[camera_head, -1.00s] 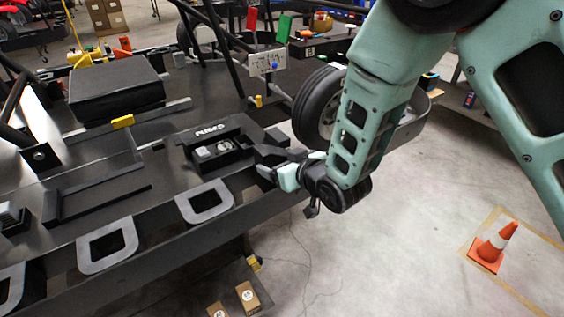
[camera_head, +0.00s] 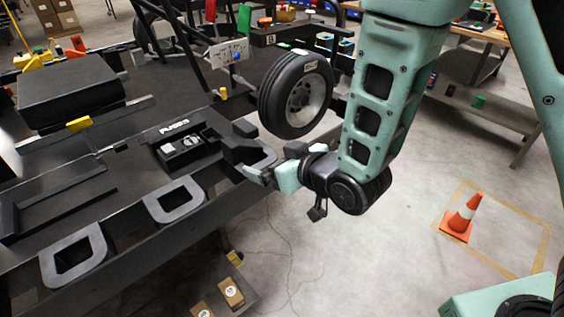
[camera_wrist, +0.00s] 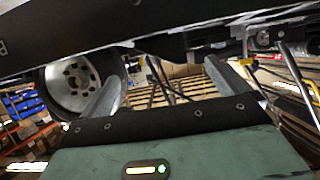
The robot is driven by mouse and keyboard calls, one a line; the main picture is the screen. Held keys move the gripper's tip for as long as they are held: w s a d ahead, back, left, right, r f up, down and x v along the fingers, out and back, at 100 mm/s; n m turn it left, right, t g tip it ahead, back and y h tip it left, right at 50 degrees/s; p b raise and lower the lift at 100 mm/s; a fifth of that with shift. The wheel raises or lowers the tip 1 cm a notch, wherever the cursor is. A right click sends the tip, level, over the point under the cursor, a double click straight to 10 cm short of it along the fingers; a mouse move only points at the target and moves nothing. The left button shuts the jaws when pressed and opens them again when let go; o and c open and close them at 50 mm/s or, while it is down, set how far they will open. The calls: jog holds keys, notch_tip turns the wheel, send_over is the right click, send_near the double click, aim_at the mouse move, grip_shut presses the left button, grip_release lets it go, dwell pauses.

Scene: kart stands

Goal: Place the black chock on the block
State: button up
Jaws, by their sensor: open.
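My gripper (camera_head: 262,172) is at the right edge of the black kart stand in the head view. In the wrist view its two grey fingers (camera_wrist: 165,90) are wide apart with nothing between them. A dark blocky piece (camera_head: 238,151) lies on the stand's edge just left of the fingers. A smaller dark piece (camera_head: 244,128) sits behind it. These may be the block and the black chock, but I cannot tell which is which. In the wrist view neither can be made out clearly.
A wheel (camera_head: 297,92) stands just behind my gripper and also shows in the wrist view (camera_wrist: 75,85). A fuse box (camera_head: 187,147) and grey loops (camera_head: 175,203) lie along the stand's edge. An orange cone (camera_head: 461,216) stands on open floor at right.

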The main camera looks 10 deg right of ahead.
jog(key=shift+p+v, duration=1.35)
jog(key=shift+p, duration=0.1)
jog(key=s+d+r+g+h, duration=0.2)
jog(key=s+r+g, duration=0.1)
jog(key=s, duration=0.4)
jog(key=s+d+r+g+h, duration=0.2)
jog(key=s+d+r+g, duration=0.1)
jog(key=s, duration=0.4)
jog(key=s+d+r+g+h, duration=0.2)
jog(key=s+r+g+h, duration=0.1)
jog(key=s+g, duration=0.2)
jog(key=shift+s+d+n, duration=0.3)
jog(key=shift+s+n, duration=0.1)
jog(key=shift+s, duration=0.8)
